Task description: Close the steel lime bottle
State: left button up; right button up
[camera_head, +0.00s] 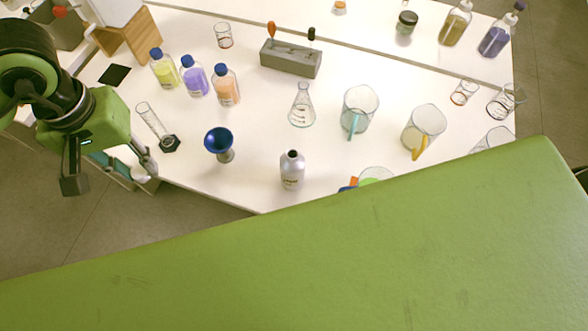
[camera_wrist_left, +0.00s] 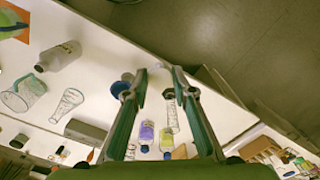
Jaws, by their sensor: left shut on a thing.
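The steel bottle (camera_head: 292,172) stands upright near the front edge of the white table, with a dark open mouth and no cap on it. Its label is too small to read. It also shows in the left wrist view (camera_wrist_left: 58,56), at upper left, apart from my fingers. My left gripper (camera_head: 75,185) is off the table's left front edge, fingers pointing down, well to the left of the bottle. Its fingers also show in the left wrist view (camera_wrist_left: 161,70). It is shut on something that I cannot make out. My right gripper is out of view.
A blue goblet-like funnel (camera_head: 219,143) and a glass cylinder with dark base (camera_head: 169,143) stand between my left gripper and the bottle. A flask (camera_head: 301,106) and jugs (camera_head: 359,104) stand behind. Blue-capped bottles (camera_head: 196,80) are at back left. A large green surface covers the foreground.

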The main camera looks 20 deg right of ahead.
aim_at(292, 163)
jog(key=z, duration=1.15)
jog(key=k+j, duration=0.55)
jog(key=j, duration=0.2)
